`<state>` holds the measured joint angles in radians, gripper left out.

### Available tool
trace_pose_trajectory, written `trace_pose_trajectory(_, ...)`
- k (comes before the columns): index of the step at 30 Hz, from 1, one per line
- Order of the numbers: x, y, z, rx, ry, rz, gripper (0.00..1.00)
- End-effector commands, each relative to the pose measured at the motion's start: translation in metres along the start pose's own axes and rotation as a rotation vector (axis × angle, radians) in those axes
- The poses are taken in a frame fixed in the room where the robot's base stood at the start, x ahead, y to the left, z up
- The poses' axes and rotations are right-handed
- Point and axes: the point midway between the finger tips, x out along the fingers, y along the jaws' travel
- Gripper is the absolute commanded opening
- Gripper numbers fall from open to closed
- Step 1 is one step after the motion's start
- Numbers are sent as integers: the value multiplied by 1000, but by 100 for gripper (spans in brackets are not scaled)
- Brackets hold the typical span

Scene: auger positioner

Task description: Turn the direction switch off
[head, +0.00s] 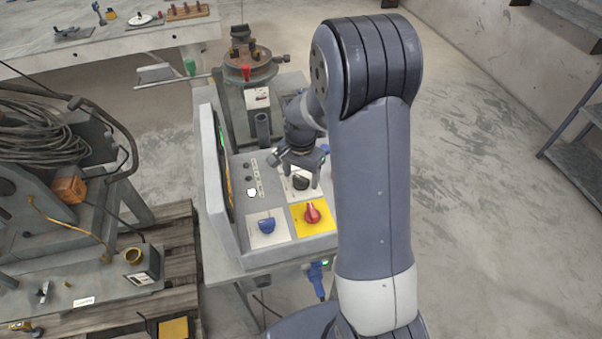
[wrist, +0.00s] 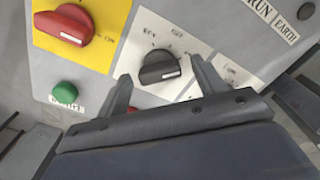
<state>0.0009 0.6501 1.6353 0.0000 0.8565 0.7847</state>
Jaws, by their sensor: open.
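The direction switch is a black rotary knob on a white plate. In the wrist view the knob (wrist: 158,66) has a white pointer line, and the plate shows "REV" at its upper left and another, blurred label at its upper right. In the head view the black knob (head: 301,181) sits on the control panel, partly covered by my gripper. My gripper (wrist: 160,78) is open, with one finger to the left of the knob and one to the right. It is near the knob; I cannot tell whether a finger touches it.
A red knob on a yellow plate (head: 311,213) sits beside the black one. A blue knob (head: 267,225) is to its left. A green button (wrist: 66,94) is near my left finger in the wrist view. The panel's upright screen (head: 224,165) stands at the left. Cables and pallets lie further left.

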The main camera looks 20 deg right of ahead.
Motion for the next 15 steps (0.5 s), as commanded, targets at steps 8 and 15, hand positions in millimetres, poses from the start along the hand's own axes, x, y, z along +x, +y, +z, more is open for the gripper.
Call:
trace_pose_trajectory(8, 3, 0, 0, 0, 0, 0, 66)
trace_pose_trajectory(15, 2, 0, 0, 0, 0, 0, 49)
